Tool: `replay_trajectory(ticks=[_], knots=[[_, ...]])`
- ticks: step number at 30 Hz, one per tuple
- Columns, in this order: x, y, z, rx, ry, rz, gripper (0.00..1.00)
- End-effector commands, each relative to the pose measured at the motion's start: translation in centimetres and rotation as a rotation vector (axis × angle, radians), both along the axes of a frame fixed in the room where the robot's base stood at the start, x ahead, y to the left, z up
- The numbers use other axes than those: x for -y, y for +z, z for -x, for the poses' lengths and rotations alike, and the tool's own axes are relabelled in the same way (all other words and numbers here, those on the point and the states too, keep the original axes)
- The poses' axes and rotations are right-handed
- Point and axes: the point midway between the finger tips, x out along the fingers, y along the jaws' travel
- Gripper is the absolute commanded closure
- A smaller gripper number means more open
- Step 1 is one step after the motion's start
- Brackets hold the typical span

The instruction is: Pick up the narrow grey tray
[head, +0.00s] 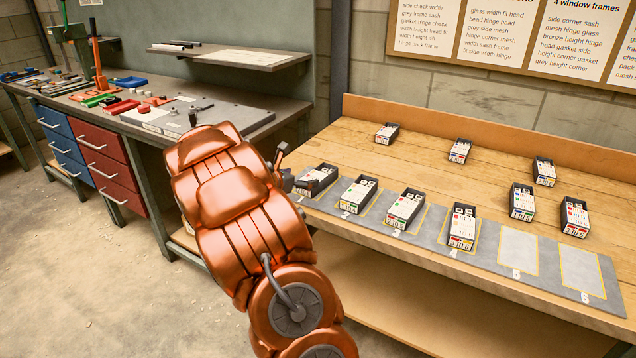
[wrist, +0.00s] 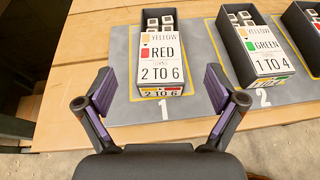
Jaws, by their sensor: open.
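A narrow dark grey tray (wrist: 145,37) stands in slot 1 of the grey mat. Its card reads YELLOW, RED, 2 TO 6, and small blocks show behind the card. In the head view this tray (head: 316,180) is at the left end of the mat row. My gripper (wrist: 160,88) is open, with its fingers apart on either side of the tray's near end; whether they touch it I cannot tell. In the head view my gripper (head: 282,172) is beside the tray, partly hidden by my arm. Several similar trays make it unclear which one the task names.
A similar tray (wrist: 255,45) reading GREEN, 1 TO 4 stands close by in slot 2. Trays also fill slots 3 (head: 405,208) and 4 (head: 462,226). Slots 5 (head: 518,252) and 6 (head: 582,273) are empty. Several more trays stand farther back on the wooden bench (head: 420,160).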

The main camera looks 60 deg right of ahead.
Motion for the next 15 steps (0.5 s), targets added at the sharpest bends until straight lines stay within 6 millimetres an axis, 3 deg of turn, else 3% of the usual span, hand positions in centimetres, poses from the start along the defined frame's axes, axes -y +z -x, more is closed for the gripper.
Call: replay_trajectory(ticks=[15], knots=[[4.6,-1.7,0.3,0.000,-0.003,-0.002,0.06]])
